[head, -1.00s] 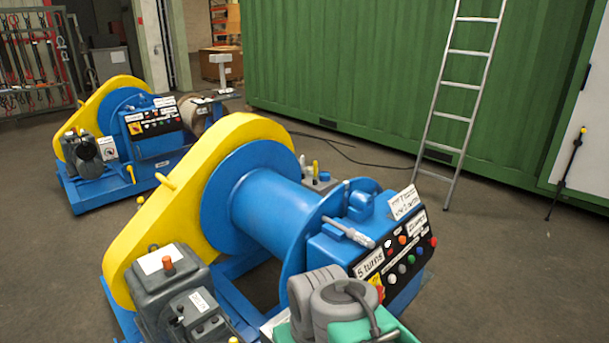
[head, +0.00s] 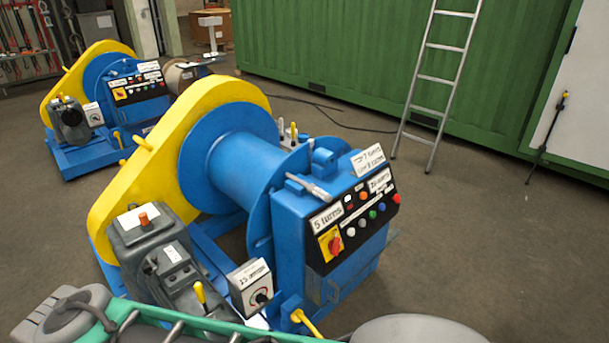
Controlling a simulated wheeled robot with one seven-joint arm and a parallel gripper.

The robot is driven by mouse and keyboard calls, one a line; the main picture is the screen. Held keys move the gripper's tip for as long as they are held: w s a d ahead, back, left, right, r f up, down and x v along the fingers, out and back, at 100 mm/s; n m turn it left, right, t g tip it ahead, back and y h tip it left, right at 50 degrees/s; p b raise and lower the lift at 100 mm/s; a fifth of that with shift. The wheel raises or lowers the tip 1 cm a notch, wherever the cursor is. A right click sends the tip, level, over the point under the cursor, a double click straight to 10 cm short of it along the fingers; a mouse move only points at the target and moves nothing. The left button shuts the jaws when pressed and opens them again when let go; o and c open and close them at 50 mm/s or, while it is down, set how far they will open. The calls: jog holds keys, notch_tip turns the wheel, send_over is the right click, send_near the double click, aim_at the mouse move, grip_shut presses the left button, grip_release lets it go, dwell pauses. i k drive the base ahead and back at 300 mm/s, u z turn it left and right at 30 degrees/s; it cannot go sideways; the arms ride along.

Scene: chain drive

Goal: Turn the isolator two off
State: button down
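Two rotary switches on the near blue and yellow winch could be the isolator; I cannot read which is number two. A red knob on a yellow plate (head: 330,243) sits at the lower left of the black control panel. A small grey box with a dark round knob (head: 260,296) and a white label stands lower left of it, beside the motor. Its label is too small to read surely. The far winch has a similar red and yellow switch (head: 120,94) and a small knob box (head: 93,114). My gripper is not in view.
The near winch has a blue drum (head: 245,170), yellow guard (head: 165,155), grey motor (head: 150,250) and yellow levers (head: 200,292). A ladder (head: 435,85) leans on a green container (head: 350,50). Floor right of the winch is clear. Grey and green parts cross the bottom edge.

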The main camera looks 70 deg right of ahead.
aim_at(334, 245)
jog(key=u, duration=0.4)
jog(key=k, duration=1.1)
jog(key=z, duration=1)
jog(key=i, duration=0.4)
jog(key=z, duration=1.15)
